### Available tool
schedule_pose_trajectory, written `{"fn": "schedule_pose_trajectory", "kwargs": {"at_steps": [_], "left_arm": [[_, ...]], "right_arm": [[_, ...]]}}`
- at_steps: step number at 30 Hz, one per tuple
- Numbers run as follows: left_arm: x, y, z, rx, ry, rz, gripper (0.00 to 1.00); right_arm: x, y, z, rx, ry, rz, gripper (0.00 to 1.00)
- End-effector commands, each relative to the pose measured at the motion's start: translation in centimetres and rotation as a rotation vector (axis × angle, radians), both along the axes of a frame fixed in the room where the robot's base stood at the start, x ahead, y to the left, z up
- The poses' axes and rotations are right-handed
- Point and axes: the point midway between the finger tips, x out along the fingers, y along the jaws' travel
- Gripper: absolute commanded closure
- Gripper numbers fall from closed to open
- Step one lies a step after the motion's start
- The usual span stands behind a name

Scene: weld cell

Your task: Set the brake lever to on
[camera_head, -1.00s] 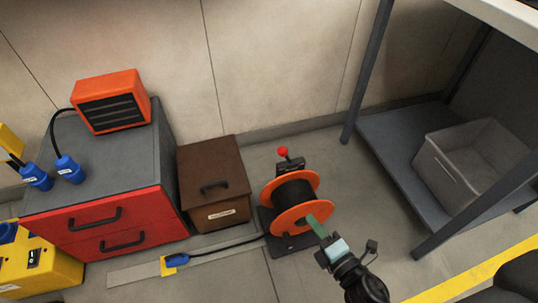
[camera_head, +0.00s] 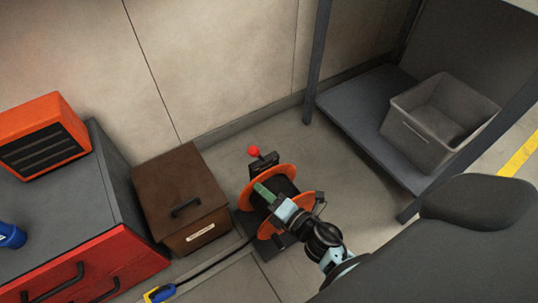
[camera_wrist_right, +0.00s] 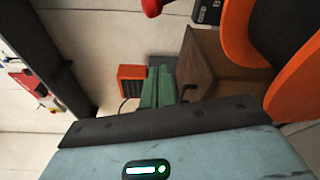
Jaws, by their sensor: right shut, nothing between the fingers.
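The brake lever (camera_head: 254,153) ends in a red ball knob and stands at the back of the orange cable reel (camera_head: 290,173). The red knob also shows at the top edge of the right wrist view (camera_wrist_right: 152,7), beside a dark plate with pale markings (camera_wrist_right: 208,12). My right gripper (camera_head: 262,191) has green fingers, is shut and empty, and is in front of the reel in the head view, below the knob and apart from it. Its fingers show in the right wrist view (camera_wrist_right: 158,88). The arm covers part of the reel. My left gripper is not in view.
A brown box (camera_head: 180,195) stands left of the reel, beside a red and grey cabinet (camera_head: 92,262) carrying an orange heater-like unit (camera_head: 42,134). A shelf (camera_head: 365,125) with a grey bin (camera_head: 424,135) is at right. A black cable (camera_head: 210,270) runs along the floor.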

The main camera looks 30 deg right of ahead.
Motion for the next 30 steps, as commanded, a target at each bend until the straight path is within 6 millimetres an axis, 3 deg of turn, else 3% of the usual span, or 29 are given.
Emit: {"fn": "schedule_pose_trajectory", "kwargs": {"at_steps": [10, 18, 30], "left_arm": [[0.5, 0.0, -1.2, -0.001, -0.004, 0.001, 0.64], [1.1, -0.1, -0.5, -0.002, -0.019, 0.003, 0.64], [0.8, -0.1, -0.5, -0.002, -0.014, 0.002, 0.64]], "right_arm": [[6.3, 1.5, -0.5, 0.0, 0.0, -0.001, 1.0], [7.6, -1.4, 0.6, -0.001, -0.001, -0.001, 1.0], [7.8, -1.9, 0.7, 0.001, 0.001, -0.001, 1.0]]}}
